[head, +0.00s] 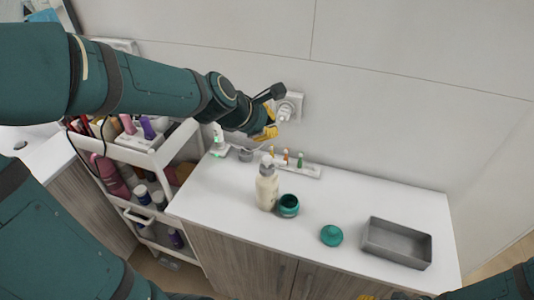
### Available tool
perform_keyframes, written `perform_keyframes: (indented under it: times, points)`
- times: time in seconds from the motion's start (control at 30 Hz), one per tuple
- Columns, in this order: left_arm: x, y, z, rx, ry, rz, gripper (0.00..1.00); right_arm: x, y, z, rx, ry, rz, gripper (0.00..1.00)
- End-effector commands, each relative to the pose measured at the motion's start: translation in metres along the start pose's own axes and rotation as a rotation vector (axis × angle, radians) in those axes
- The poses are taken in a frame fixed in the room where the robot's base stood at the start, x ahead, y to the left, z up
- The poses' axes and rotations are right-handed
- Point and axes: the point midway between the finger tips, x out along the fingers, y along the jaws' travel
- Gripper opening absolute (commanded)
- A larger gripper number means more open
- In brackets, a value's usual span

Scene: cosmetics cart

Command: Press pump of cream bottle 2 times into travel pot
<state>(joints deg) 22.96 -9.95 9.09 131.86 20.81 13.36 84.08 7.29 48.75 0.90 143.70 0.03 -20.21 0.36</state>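The cream bottle (266,192), pale with a grey-white pump head (267,162), stands upright on the white counter. The teal travel pot (289,206) stands open just right of the bottle's base, dark inside. A round teal lid (331,236) lies apart to the right. My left gripper (268,133), with yellow fingers, is in the air near the wall, above and behind the bottle in the picture. It appears apart from the pump; its finger gap is not clear.
A grey open tray (397,243) sits at the counter's right. A white holder (298,170) with small coloured items lies behind the bottle. A wall socket (291,106) is by my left gripper. A loaded cart (150,160) stands left. The counter's front middle is clear.

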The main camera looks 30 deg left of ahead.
Motion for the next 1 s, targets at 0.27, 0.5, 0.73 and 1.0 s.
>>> perform_keyframes:
  times: [0.27,0.5,0.73,1.0]
  points:
    - [0.0004,-0.0003,-0.0004,0.000,0.000,0.000,0.00,0.0006,0.0003,0.0002,0.000,0.000,0.000,0.47]
    - [0.0004,-0.0003,-0.0003,0.000,0.000,0.000,0.00,0.0005,0.0003,0.0001,0.000,0.000,0.000,0.47]
    - [0.0003,-0.0002,-0.0003,0.000,0.000,0.000,0.00,0.0005,0.0002,0.0001,0.000,0.000,0.000,0.47]
    - [0.0003,-0.0002,-0.0003,0.000,0.000,0.000,0.00,0.0005,0.0002,0.0001,0.000,0.000,0.000,0.47]
